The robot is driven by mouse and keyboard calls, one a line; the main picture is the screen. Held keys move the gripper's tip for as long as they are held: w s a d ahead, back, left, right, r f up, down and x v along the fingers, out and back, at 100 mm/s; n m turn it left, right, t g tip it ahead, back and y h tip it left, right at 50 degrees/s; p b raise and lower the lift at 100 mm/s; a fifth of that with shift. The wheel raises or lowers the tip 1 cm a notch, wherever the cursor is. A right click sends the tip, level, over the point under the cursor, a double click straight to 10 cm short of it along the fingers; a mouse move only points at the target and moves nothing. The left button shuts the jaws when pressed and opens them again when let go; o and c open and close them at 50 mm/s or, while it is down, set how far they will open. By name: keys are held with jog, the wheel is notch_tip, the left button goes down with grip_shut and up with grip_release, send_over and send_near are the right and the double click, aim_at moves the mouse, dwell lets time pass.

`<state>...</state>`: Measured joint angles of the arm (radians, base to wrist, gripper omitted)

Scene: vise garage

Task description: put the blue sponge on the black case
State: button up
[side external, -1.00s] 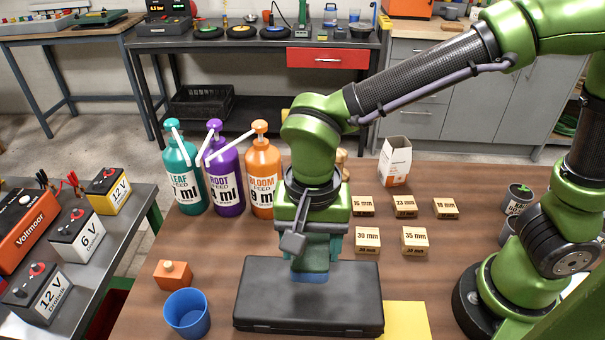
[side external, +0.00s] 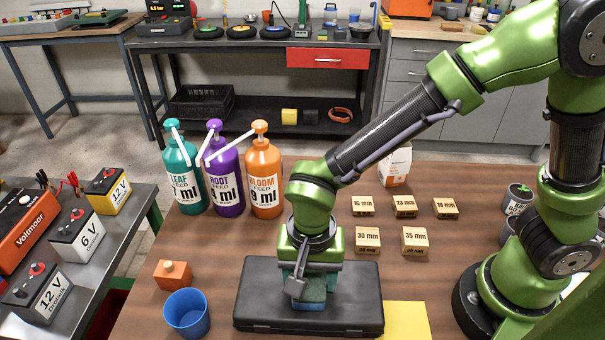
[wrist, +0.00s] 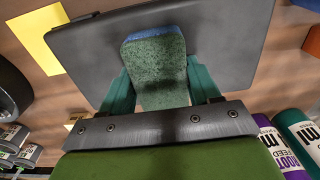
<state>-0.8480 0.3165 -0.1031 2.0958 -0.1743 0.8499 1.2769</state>
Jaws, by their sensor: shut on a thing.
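The black case (side external: 262,295) lies closed and flat on the wooden table; in the wrist view its lid (wrist: 85,50) fills the upper middle. My gripper (side external: 308,288) points down over the middle of the lid. It is shut on the blue sponge (side external: 308,305), whose blue lower part shows just below the fingers. In the wrist view the sponge (wrist: 155,65) has a green textured side and a blue far end, with a teal finger on either side. The sponge is at or very near the lid; I cannot tell whether it touches.
A blue cup (side external: 187,315) and an orange block (side external: 173,275) stand left of the case. A yellow sheet (side external: 407,320) lies at its right. Several pump bottles (side external: 264,185) and labelled wooden blocks (side external: 367,238) stand behind it.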

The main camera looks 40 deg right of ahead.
aim_at(310, 276)
jog(key=o, duration=1)
notch_tip(310, 276, up, 12)
jog(key=s+d+r+n+t+y, duration=0.1)
jog(key=d+r+n+t, duration=0.1)
jog(key=d, duration=0.8)
jog(key=s+d+r+n+t+y, duration=0.1)
jog(key=d+r+n+t, duration=0.2)
jog(key=d, duration=0.8)
jog(key=shift+r+t, duration=0.7)
jog(key=shift+t, duration=0.4)
jog(key=shift+a, duration=0.1)
